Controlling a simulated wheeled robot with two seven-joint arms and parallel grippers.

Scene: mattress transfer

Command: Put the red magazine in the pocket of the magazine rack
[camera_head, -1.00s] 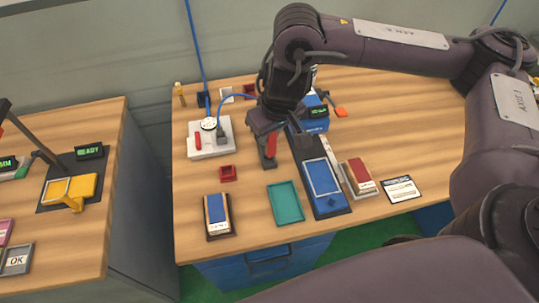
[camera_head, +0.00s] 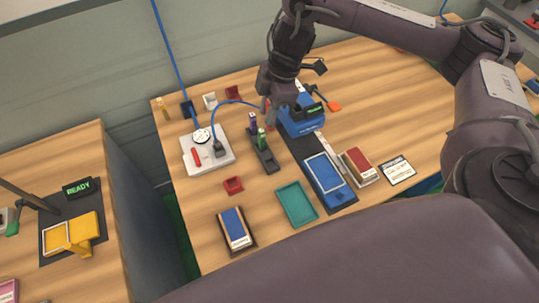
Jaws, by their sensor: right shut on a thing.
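My right gripper (camera_head: 272,112) is over the back middle of the table, pointing down, and its fingers are mostly hidden by its own body. A narrow red piece shows at its fingers; it looks like the red magazine (camera_head: 268,107), held upright. The dark magazine rack (camera_head: 267,158) stands just in front and slightly left of the gripper. A purple magazine (camera_head: 253,121) and a green magazine (camera_head: 261,138) stand upright in the rack. The front part of the rack looks empty. The red magazine appears behind and apart from the rack. My left gripper is out of view.
A blue device (camera_head: 302,122) stands close right of the gripper. A white unit with a dial (camera_head: 207,155) and blue cable is left of the rack.

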